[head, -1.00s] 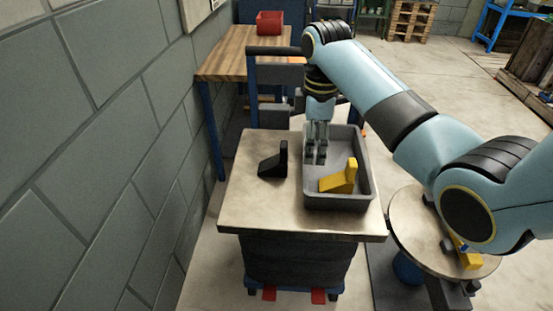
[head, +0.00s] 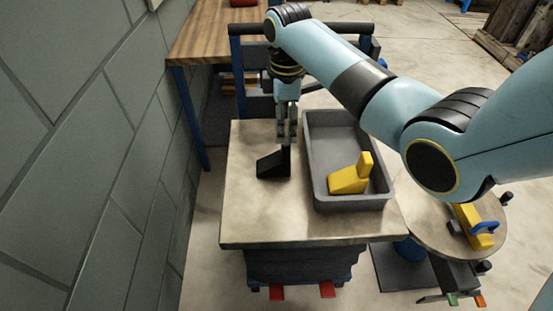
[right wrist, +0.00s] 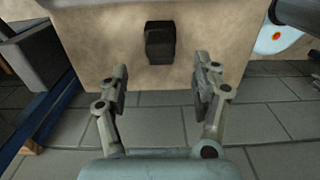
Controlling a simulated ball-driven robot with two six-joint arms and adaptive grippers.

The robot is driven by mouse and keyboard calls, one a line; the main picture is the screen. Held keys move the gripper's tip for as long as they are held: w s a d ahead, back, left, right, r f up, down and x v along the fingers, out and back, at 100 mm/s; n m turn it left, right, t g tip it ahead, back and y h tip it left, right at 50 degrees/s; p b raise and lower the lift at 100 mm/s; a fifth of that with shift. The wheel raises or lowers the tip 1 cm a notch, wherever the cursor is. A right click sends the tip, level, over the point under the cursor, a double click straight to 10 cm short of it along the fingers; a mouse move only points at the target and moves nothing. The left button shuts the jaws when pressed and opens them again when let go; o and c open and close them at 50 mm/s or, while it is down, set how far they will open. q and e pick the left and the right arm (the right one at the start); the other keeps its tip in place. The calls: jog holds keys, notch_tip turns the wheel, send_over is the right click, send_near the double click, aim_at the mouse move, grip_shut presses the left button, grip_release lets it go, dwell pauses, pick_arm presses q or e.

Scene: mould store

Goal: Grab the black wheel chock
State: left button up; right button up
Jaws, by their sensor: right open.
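The black wheel chock (head: 270,166) sits on the beige table top (head: 245,215), left of the grey tray, with its upright end on the right. My right gripper (head: 287,140) points down just above and behind that end in the head view. In the right wrist view the open fingers (right wrist: 161,80) have the chock (right wrist: 160,42) ahead, between their lines, with nothing held. Contact cannot be told, and the fingers partly overlap the chock in the head view. My left gripper is not in view.
A grey tray (head: 322,188) holding a yellow chock (head: 350,178) stands close to the right. A round table (head: 425,225) with a yellow and blue object is further right. A block wall (head: 100,150) runs along the left. The table's front left is clear.

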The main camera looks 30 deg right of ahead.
jog(key=shift+f, duration=0.6)
jog(key=shift+w+f, duration=0.1)
jog(key=shift+f, duration=0.15)
jog(key=b, duration=0.1)
send_over(278, 164)
jog(key=w+d, duration=0.1)
jog(key=d, duration=0.1)
notch_tip(278, 164, down, 5)
jog(key=shift+w, duration=0.15)
jog(key=c, duration=0.4)
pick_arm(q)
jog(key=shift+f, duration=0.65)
pick_arm(e)
grip_shut()
